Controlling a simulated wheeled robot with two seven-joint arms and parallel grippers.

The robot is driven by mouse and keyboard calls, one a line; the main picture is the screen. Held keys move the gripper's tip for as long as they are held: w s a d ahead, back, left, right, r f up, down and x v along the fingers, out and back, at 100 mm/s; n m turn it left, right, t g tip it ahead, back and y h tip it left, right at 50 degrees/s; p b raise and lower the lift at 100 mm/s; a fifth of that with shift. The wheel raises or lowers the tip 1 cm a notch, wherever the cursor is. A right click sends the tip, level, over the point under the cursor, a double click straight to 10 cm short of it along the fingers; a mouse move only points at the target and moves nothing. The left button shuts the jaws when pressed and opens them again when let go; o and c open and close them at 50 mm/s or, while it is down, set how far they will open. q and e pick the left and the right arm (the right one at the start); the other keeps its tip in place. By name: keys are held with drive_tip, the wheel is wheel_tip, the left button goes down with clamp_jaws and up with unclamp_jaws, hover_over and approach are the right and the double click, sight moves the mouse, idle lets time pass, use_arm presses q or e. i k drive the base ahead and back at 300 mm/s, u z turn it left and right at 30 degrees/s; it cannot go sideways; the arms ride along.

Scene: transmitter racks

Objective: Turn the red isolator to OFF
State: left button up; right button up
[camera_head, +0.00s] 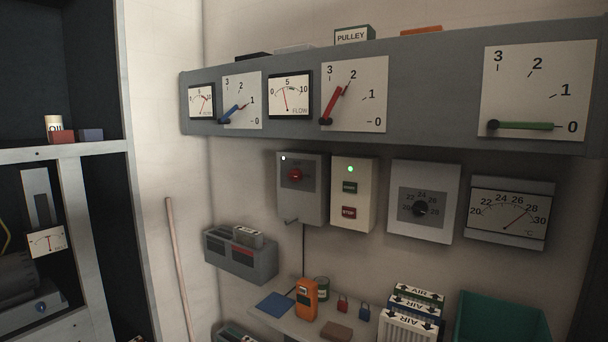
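A grey wall box (315,188) with a round red knob (295,175) hangs under the grey panel, left of centre. The knob's markings are too small to read, so I cannot tell its setting. Above it, a red lever (338,103) sits on a white plate (376,104) marked 0 to 3; it points up and right, at about 2. No OFF label is readable on either, and I cannot tell which one is the isolator. Neither of my grippers is in view.
A blue lever (236,113) points near 1 and a green lever (525,126) at 0. A START/STOP box (352,194) and a dial box (423,201) hang right of the grey box. Below, a shelf (292,322) holds an orange meter (306,300) and padlocks.

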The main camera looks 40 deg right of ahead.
sight(295, 175)
drive_tip(key=z, duration=0.65)
drive_tip(key=i, duration=0.9)
drive_tip(key=z, duration=1.4)
drive_tip(key=i, duration=0.4)
drive_tip(key=z, duration=0.35)
